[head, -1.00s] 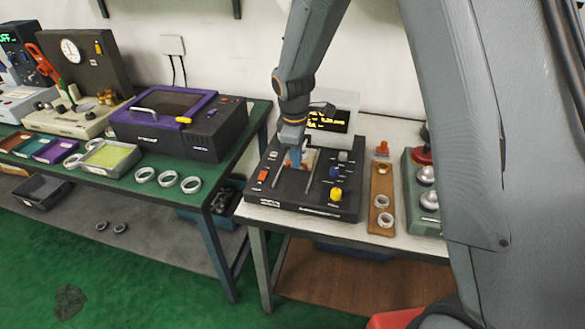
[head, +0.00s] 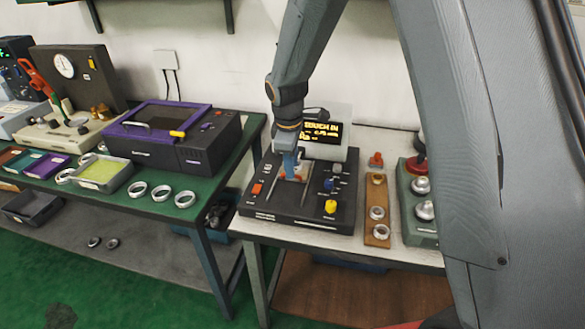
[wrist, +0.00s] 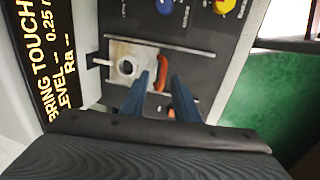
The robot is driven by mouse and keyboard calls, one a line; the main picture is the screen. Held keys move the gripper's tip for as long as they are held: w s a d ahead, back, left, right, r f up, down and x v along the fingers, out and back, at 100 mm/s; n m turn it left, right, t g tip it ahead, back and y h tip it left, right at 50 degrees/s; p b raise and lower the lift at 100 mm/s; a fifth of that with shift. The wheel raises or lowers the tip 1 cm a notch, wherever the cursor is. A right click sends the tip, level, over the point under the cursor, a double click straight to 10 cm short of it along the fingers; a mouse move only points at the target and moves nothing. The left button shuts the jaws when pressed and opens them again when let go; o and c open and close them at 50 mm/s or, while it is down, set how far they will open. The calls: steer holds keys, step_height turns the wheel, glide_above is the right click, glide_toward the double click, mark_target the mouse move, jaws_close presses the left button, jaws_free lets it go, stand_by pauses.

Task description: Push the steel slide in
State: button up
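The steel slide (wrist: 122,66) is a pale metal plate with a round dark hole, lying between two thin rails on the dark machine (head: 290,212). An orange-red grip piece (wrist: 161,72) stands at its right side in the wrist view. My gripper (wrist: 161,80) has two blue fingers, spread apart, with their tips on either side of the orange-red piece; a gap seems to show there. Whether they touch it I cannot tell. In the head view my gripper (head: 291,174) points down at the slide and hides part of it.
A lit display (head: 322,134) stands behind the machine and shows text. Yellow (head: 331,207) and blue knobs sit right of the slide. A wooden ring holder (head: 377,207) stands further right. The left green bench (head: 222,170) holds loose rings and a purple-black box (head: 165,137).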

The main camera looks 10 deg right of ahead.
step_height(320, 180, up, 6)
steer(key=s+b, duration=0.1)
steer(key=shift+a, duration=0.15)
stand_by(0.6)
steer(key=s+d+f+m, duration=0.1)
steer(key=s+d+m, duration=0.5)
steer(key=s, duration=0.5)
steer(key=s+d+f+m, duration=0.1)
steer(key=s+d+m, duration=0.5)
steer(key=s, duration=0.5)
steer(key=shift+s+m+g+y, duration=0.3)
steer(key=shift+m+g+y, duration=0.1)
steer(key=shift+m, duration=0.7)
steer(key=shift+o, duration=0.4)
steer(key=shift+f, duration=0.1)
